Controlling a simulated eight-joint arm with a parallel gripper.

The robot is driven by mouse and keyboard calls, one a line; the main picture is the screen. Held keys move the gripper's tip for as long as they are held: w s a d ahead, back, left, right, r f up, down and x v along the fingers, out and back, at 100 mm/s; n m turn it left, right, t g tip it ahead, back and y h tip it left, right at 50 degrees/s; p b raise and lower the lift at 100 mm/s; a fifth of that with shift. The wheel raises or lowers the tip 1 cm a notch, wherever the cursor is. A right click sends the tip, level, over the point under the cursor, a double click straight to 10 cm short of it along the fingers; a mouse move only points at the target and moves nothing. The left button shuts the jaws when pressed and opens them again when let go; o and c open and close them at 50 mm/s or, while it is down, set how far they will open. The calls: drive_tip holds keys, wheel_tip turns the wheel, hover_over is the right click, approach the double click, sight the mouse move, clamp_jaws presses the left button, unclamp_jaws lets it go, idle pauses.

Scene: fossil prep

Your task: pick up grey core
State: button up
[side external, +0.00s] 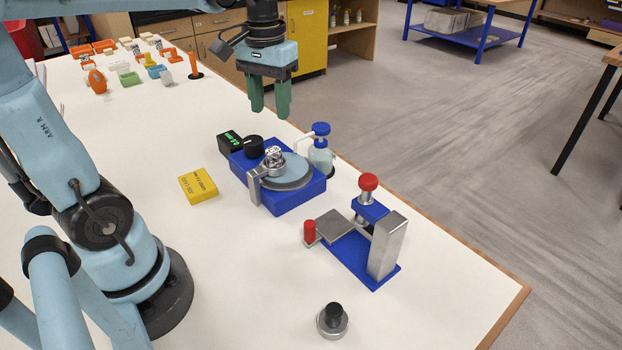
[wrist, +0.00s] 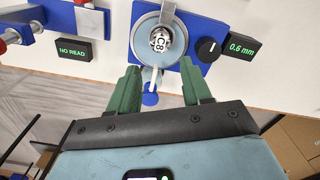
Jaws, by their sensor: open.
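A small grey piece marked "C8" (side external: 274,153), which looks like the grey core, sits on the round disc (side external: 292,180) of a blue machine. It also shows in the wrist view (wrist: 161,39), on the disc at top centre. A metal bracket stands close in front of it in the side view; I cannot tell whether they touch. My gripper (side external: 270,112) has green fingers pointing down, apart and empty, well above the machine. In the wrist view, my gripper (wrist: 160,78) has its fingertips below the disc, with the core lying beyond the gap between them.
A bottle with a blue top (side external: 320,155) stands right behind the machine. A blue press with a red knob (side external: 368,182) is to the right. A yellow block (side external: 198,186) lies left. A black-topped metal weight (side external: 332,320) stands in front. Several coloured pieces lie at the far left.

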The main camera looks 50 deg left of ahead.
wheel_tip(320, 180, up, 5)
hover_over(274, 150)
drive_tip(key=s+a+n+t+h, duration=0.1)
drive_tip(key=a+n+t+h, duration=0.15)
drive_tip(key=n+h, duration=0.55)
drive_tip(key=s+a+n+t+h, duration=0.2)
drive_tip(key=n+t+h, duration=0.2)
drive_tip(key=n, duration=0.7)
drive_tip(key=f, duration=1.3)
drive_tip(key=shift+w+f, duration=0.25)
drive_tip(key=shift+f, duration=0.05)
drive_tip(key=shift+w+d+f, duration=0.1)
drive_tip(key=shift+d+f, duration=0.05)
drive_tip(key=shift+d, duration=0.05)
drive_tip(key=shift+x, duration=3.45)
